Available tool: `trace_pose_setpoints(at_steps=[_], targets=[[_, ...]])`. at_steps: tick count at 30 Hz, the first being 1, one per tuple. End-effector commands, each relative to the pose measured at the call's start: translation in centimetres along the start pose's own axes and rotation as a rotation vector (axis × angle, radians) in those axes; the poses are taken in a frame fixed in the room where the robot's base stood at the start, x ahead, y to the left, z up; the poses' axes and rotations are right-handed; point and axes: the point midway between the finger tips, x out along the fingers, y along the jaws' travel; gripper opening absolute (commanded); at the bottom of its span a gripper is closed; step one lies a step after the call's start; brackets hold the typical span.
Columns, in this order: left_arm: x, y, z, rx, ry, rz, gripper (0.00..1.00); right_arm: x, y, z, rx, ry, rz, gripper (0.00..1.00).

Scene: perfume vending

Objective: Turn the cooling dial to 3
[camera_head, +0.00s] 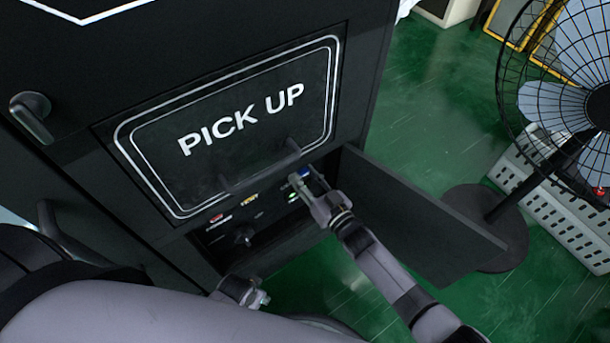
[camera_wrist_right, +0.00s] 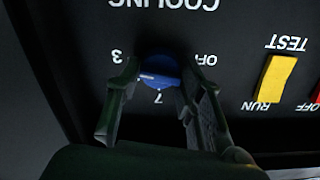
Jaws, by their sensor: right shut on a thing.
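The blue cooling dial (camera_wrist_right: 160,66) sits on the black panel under the upside-down word COOLING in the right wrist view. A 3 lies to its left, OFF to its right and another digit just below it. A white mark shows on the dial's lower-left part; its exact pointing is hard to tell. My right gripper (camera_wrist_right: 157,80) is shut on the dial, one finger on each side. In the head view the right gripper (camera_head: 310,184) reaches into the open compartment, with a bit of the blue dial (camera_head: 304,172) showing. My left gripper (camera_head: 246,292) is low, below the panel, its fingers unclear.
The yellow TEST switch (camera_wrist_right: 274,78) and a red switch (camera_wrist_right: 317,92) are beside the dial. An open black door (camera_head: 420,220) stands right of my right gripper. The PICK UP flap (camera_head: 240,125) is above. A fan (camera_head: 565,100) stands at right on the green floor.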

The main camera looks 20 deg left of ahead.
Motion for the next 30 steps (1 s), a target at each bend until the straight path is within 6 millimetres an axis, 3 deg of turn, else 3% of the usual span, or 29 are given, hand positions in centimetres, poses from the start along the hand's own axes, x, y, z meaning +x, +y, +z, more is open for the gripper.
trace_pose_setpoints(at_steps=[3,4,13,23,30], targets=[[0.0,0.0,0.0,0.000,-0.001,0.000,0.40,-0.1,0.1,0.1,0.003,-0.003,0.002,0.07],[0.0,0.0,0.0,0.000,-0.001,0.000,0.40,-0.1,0.1,0.1,0.003,-0.003,0.002,0.35],[0.0,0.0,0.0,0.000,-0.001,0.000,0.40,0.0,0.0,0.1,0.001,-0.001,0.001,0.55],[0.0,0.3,0.0,-0.002,-0.001,0.005,0.40,-0.2,0.0,0.1,0.000,-0.001,0.001,0.55],[0.0,0.1,0.0,-0.001,0.000,0.002,0.40,-3.4,0.1,0.2,0.000,-0.004,0.002,0.55]])
